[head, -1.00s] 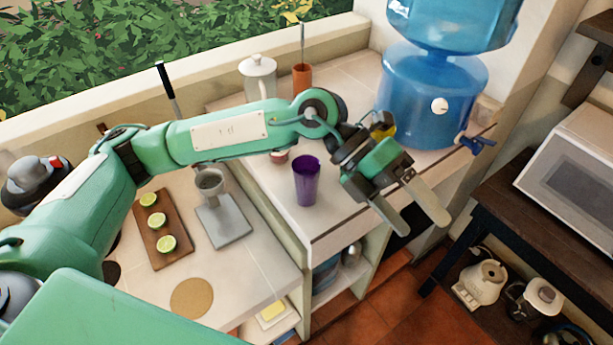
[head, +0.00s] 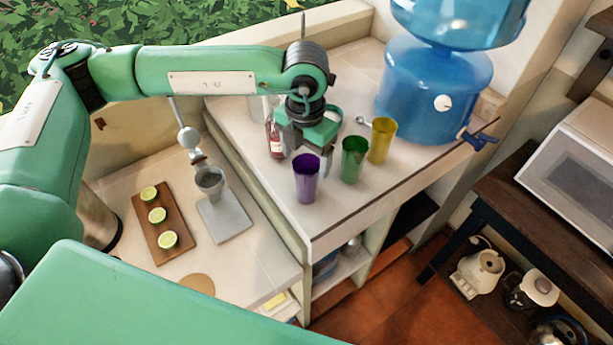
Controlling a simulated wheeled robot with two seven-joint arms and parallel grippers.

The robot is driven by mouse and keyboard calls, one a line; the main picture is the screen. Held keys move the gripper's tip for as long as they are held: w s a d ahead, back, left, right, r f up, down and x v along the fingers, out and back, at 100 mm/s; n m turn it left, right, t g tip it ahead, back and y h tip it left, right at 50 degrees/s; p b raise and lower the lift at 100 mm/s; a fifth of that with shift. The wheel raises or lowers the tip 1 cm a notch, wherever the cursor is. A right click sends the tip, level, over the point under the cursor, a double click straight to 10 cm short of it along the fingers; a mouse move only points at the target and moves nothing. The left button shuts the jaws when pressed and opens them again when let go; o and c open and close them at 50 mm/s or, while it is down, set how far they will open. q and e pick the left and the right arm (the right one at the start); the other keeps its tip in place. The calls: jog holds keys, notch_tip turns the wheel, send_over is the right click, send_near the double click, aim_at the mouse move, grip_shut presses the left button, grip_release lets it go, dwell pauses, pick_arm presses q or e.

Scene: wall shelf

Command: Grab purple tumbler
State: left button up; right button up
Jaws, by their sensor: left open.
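The purple tumbler (head: 306,180) stands upright on the tiled counter near its front edge. My left gripper (head: 308,165) hangs from above with its fingers pointing down, just behind and above the tumbler. Its fingers are apart and nothing shows between them; the tumbler's rim overlaps the lower fingers in the picture, so I cannot tell whether they touch. A green tumbler (head: 353,160) and a yellow tumbler (head: 381,140) stand in a row to the right. My right gripper does not show.
A bottle with a red label (head: 275,138) stands close to the gripper's left. A blue water dispenser (head: 430,95) stands at the right rear. On the lower counter are a board with limes (head: 165,245) and a grey cup (head: 210,182) on a grey slab (head: 225,218).

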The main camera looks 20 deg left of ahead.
pick_arm(q)
jog(key=shift+f, duration=0.9)
jog(key=shift+f+p, duration=0.3)
jog(key=shift+p, duration=0.3)
notch_tip(320, 180, down, 4)
jog(key=p, duration=0.2)
jog(key=shift+d+r+p, duration=0.1)
jog(key=shift+r+p, duration=0.05)
jog(key=shift+p, duration=0.25)
jog(key=shift+f, duration=0.6)
jog(key=c, duration=1.3)
jog(key=shift+o, duration=0.2)
jog(key=shift+r, duration=0.2)
